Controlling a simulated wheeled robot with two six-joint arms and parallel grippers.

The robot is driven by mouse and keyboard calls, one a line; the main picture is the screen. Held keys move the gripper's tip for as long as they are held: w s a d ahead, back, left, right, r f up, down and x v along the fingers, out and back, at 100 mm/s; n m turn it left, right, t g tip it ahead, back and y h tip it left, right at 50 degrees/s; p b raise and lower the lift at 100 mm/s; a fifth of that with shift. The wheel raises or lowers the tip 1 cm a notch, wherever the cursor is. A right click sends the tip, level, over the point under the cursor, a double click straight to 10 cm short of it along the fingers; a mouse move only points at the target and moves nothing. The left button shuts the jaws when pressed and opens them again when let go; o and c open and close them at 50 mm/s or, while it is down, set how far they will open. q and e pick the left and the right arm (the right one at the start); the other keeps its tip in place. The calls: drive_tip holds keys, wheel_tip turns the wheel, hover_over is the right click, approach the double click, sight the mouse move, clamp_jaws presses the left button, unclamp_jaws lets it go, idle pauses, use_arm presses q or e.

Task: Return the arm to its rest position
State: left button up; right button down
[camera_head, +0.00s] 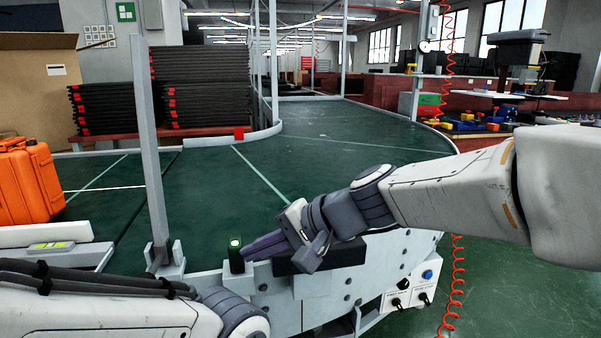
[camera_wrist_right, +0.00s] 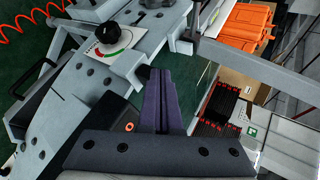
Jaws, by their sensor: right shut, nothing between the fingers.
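My right arm comes in from the right in the head view. Its gripper (camera_head: 262,246) is over the near edge of the green conveyor, with its purple fingers together and pointing left. The fingers also show shut and empty in the right wrist view (camera_wrist_right: 158,100). Their tips are close to a small dark post with a green top (camera_head: 235,254); I cannot tell whether they touch it. My left arm shows at the lower left, but its gripper is out of view.
The curved green conveyor (camera_head: 330,160) is mostly bare. A grey upright post (camera_head: 150,150) stands left of the gripper. An orange case (camera_head: 27,180) sits at the far left. A control box with knobs (camera_head: 410,288) hangs on the near side. Black stacked trays (camera_head: 205,85) stand behind.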

drive_tip(key=s+d+f+n+g+h, duration=0.1)
drive_tip(key=s+d+f+n+h, duration=0.3)
drive_tip(key=d+f, duration=0.8)
drive_tip(key=s+d+f+h, duration=0.3)
drive_tip(key=d+f+h, duration=0.3)
drive_tip(key=d+f, duration=0.55)
drive_tip(key=s+a+r+n+g+p, duration=0.1)
drive_tip(key=s+a+r+n, duration=0.3)
drive_tip(key=s+a, duration=0.25)
drive_tip(key=s+a+r+n+g, duration=0.2)
drive_tip(key=s+a+r+n, duration=0.1)
drive_tip(key=s+a+r, duration=0.3)
use_arm(q)
wheel_tip(320, 180, up, 32)
drive_tip(key=p, duration=3.1)
drive_tip(key=shift+c, duration=0.5)
drive_tip(key=shift+a, duration=0.1)
use_arm(e)
wheel_tip(320, 180, up, 29)
drive_tip(key=s, duration=0.1)
drive_tip(key=shift+d+r+y, duration=0.2)
drive_tip(key=shift+d+y, duration=0.1)
drive_tip(key=shift+d, duration=0.1)
